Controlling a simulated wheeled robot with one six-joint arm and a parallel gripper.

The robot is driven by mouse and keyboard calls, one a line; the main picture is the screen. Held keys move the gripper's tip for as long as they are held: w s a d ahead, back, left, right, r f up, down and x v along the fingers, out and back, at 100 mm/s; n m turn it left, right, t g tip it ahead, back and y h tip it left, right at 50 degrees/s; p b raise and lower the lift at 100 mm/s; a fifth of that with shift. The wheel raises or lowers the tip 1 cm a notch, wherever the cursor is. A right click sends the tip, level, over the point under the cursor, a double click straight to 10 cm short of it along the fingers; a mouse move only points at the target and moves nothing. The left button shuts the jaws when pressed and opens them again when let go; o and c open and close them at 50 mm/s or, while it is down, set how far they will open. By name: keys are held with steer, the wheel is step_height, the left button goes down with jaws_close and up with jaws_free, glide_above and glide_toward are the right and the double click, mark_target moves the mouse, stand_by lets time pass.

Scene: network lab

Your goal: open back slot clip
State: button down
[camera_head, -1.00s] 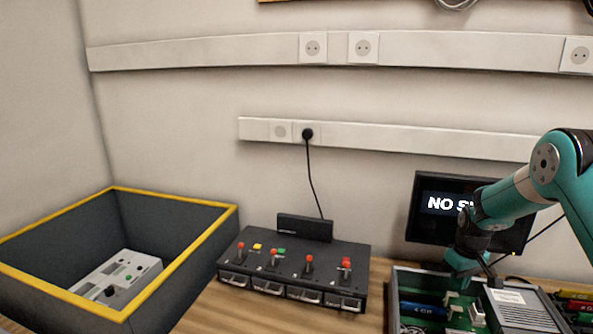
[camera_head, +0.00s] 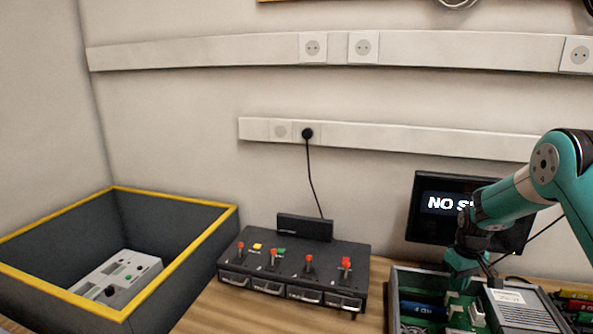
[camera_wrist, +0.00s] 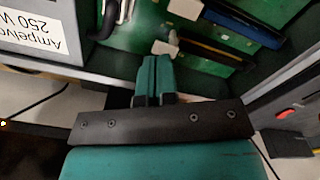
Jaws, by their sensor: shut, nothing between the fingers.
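The open case (camera_head: 394,315) stands at the lower right with its green board up. In the wrist view, the back slot (camera_wrist: 207,56) is a dark strip with a brownish edge. A pale clip (camera_wrist: 164,47) sits at its left end. My gripper (camera_wrist: 156,62) is shut and empty, its teal fingertips close to that clip. I cannot tell whether they touch it. A second pale clip (camera_wrist: 185,9) is at the end of a slot with a blue module (camera_wrist: 242,24). In the head view my gripper (camera_head: 461,285) reaches down into the case, its tips partly hidden.
A silver power supply (camera_wrist: 38,28) fills the case beside the board. A monitor (camera_head: 425,225) stands behind. A black switch box (camera_head: 295,270) is left of the case, and a yellow-rimmed bin (camera_head: 222,218) is farther left. Coloured modules (camera_head: 580,300) lie at the right edge.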

mark_target(455, 293)
steer(key=shift+f+b, duration=0.75)
steer(key=shift+f, duration=0.45)
steer(key=shift+r+p, duration=2.65)
steer(key=shift+r, duration=1.3)
